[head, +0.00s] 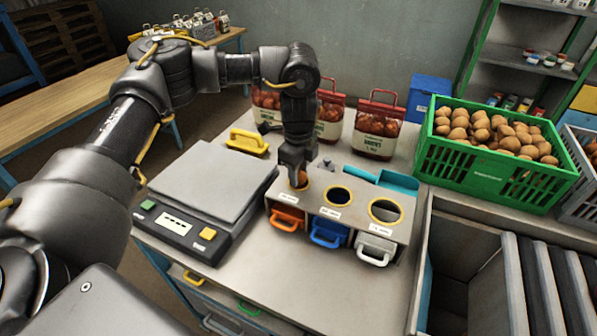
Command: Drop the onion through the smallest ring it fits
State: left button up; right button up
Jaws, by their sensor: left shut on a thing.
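The sizing box (318,213) stands on the grey table with three rings in its top. The left ring is mostly hidden under my left gripper; the middle ring (339,195) and the larger right ring (384,211) are clear and look empty. My left gripper (298,181) points down at the left ring and is shut on the onion (301,180), of which only a small orange-brown part shows. I cannot tell how far the onion sits in the ring. Orange (286,219), blue (328,232) and grey (375,249) drawers sit below the rings. My right gripper is not in view.
A scale (207,190) stands left of the box, with a yellow-handled tool (247,142) behind it. Red-topped sacks (377,126) stand behind. A green crate (475,178) of round brown produce is at right, beside a blue box (428,95).

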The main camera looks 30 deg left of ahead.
pick_arm(q)
jog(key=o, duration=1)
jog(key=shift+o, duration=0.2)
notch_tip(320, 180, up, 11)
jog(key=shift+f+b, duration=0.1)
jog(key=shift+b, duration=0.4)
